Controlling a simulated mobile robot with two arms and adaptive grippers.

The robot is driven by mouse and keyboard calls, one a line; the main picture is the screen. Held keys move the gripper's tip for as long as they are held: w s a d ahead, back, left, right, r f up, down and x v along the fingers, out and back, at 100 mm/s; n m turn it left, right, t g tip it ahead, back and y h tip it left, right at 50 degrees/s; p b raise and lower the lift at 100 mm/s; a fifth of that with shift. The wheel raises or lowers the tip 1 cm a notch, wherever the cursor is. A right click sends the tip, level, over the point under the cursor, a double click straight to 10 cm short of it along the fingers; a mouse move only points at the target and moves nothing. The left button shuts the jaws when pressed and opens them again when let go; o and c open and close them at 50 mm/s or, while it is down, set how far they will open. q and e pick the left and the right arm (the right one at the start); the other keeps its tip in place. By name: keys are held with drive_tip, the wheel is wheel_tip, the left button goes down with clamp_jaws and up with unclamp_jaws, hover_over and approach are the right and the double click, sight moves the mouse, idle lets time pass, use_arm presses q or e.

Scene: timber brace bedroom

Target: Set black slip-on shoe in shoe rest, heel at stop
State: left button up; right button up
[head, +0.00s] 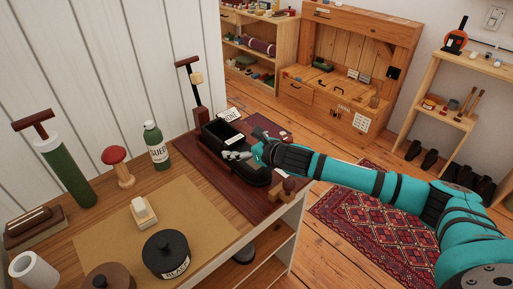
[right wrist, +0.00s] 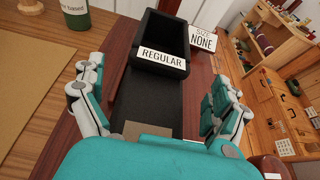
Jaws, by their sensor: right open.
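A black open-topped box (head: 215,132) with a REGULAR label stands on a dark red board on the bench. It also shows in the right wrist view (right wrist: 163,32). A long flat black surface (right wrist: 148,100) runs from it toward my right gripper. In the head view a low black form with a rounded end (head: 258,178) lies under the gripper; I cannot tell whether it is the slip-on shoe or part of the shoe rest. My right gripper (head: 243,155) is open, its fingers to either side of the black strip in the wrist view, apparently holding nothing. The heel stop cannot be made out.
A green bottle (head: 156,146), red-topped brush (head: 117,165) and black tin (head: 166,254) stand on the bench's left part. Dark shoes (head: 430,160) sit on the right shelf. A patterned rug (head: 375,215) covers the floor.

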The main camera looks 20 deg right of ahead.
drive_tip(key=v, duration=0.8)
drive_tip(key=shift+f, duration=0.15)
